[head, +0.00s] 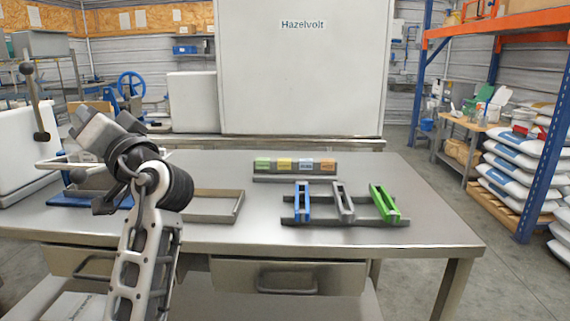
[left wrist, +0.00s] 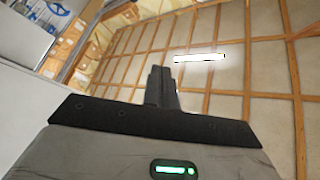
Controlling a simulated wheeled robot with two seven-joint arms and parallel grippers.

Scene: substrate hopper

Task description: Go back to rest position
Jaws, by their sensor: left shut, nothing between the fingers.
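My left gripper (head: 86,112) is raised above the left part of the steel table, tilted up and away to the left. In the left wrist view its two dark fingers (left wrist: 162,86) are together, with nothing between them, against the ceiling. My left arm comes up in front of the table and covers part of its left side. My right gripper is not in view.
A white hopper panel (head: 300,75) stands behind. Shelving (head: 540,130) stands right.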

